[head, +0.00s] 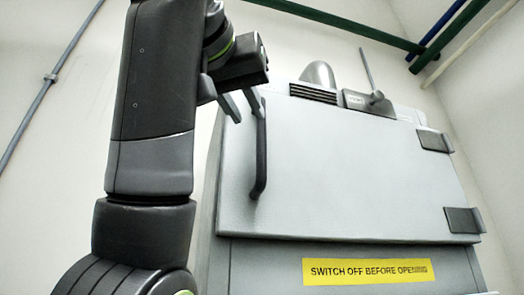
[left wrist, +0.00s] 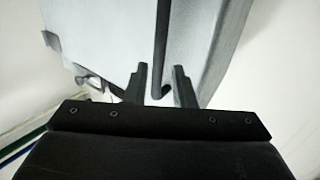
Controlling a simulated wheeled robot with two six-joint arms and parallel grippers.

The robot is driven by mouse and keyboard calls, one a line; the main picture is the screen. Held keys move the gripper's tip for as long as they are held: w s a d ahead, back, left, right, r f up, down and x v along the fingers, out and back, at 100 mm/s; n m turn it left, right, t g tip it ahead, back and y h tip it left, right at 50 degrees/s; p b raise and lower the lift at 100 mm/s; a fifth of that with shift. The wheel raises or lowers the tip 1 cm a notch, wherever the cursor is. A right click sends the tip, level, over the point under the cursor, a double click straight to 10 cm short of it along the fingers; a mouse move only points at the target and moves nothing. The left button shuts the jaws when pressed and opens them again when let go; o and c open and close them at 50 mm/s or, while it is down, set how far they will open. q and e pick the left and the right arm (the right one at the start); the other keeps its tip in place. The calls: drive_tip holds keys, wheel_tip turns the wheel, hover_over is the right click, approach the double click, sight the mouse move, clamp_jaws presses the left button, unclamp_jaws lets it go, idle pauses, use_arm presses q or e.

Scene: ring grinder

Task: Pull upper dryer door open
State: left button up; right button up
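The upper dryer door (head: 350,165) is a large pale grey panel and looks shut. A black vertical bar handle (head: 260,165) runs along its left edge. My left gripper (head: 246,114) is at the handle's upper end. In the left wrist view, the handle (left wrist: 162,35) runs between the two fingers of my left gripper (left wrist: 160,72). The fingers are open, with a gap on each side of the bar. The door (left wrist: 120,35) lies behind the handle there. My right gripper is in neither view.
Two dark hinges (head: 463,220) sit on the door's right edge. A yellow warning label (head: 368,271) is on the body below the door. A grey pipe (head: 50,78) runs along the left wall, and green pipes (head: 335,25) cross above the machine.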

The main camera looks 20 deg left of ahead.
sight(260, 133)
use_arm(q)
drive_tip(key=w+p, duration=0.6)
drive_tip(key=w, duration=0.1)
drive_tip(key=shift+r, duration=0.25)
drive_tip(key=shift+w+f+p, duration=0.15)
drive_tip(key=shift+w+p, duration=0.6)
drive_tip(key=shift+p, duration=0.1)
drive_tip(key=shift+w+f, duration=0.1)
drive_tip(key=shift+w, duration=0.05)
clamp_jaws()
